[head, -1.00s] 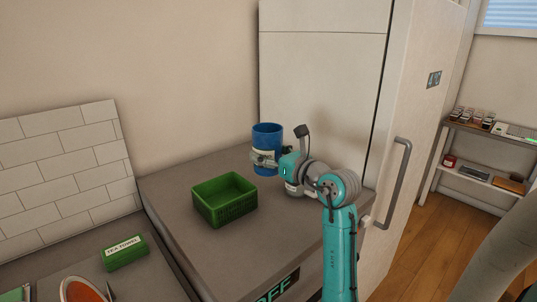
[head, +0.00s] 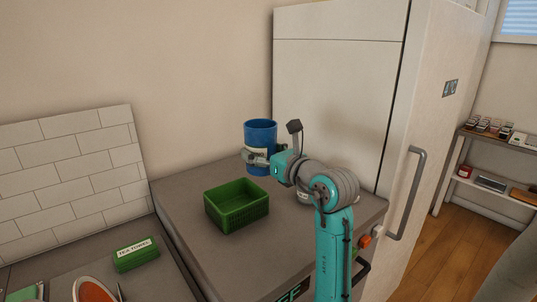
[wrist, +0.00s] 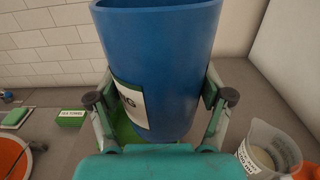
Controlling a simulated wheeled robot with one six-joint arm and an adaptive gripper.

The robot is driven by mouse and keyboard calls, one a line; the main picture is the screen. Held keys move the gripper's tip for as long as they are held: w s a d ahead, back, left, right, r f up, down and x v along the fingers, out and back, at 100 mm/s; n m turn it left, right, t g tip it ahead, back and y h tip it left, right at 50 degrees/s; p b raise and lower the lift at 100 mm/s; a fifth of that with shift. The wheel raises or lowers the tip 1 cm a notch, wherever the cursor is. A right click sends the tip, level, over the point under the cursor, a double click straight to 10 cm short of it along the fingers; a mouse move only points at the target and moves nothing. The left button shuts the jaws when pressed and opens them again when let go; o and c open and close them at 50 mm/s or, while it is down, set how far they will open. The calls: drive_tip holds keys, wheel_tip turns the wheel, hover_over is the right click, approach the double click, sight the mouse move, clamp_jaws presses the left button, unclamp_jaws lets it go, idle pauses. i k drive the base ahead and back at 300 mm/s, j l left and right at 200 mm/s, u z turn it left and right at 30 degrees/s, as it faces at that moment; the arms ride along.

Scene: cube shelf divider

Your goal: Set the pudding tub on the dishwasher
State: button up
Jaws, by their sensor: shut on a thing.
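The tub is upright and appears held above the back of the grey-topped appliance, which I take for the dishwasher (head: 185,190). Its underside and any gap below are hidden.
A green basket (head: 237,212) stands on the appliance top, in front of the tub. A measuring jug (wrist: 262,150) is at the right in the wrist view. A tall white cabinet (head: 335,90) rises behind. A tea towel (head: 136,256) lies on the left counter.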

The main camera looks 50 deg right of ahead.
sight(290, 230)
drive_tip(key=k+j, duration=0.15)
drive_tip(key=k, duration=0.35)
drive_tip(key=k+j, duration=0.2)
drive_tip(key=k, duration=0.25)
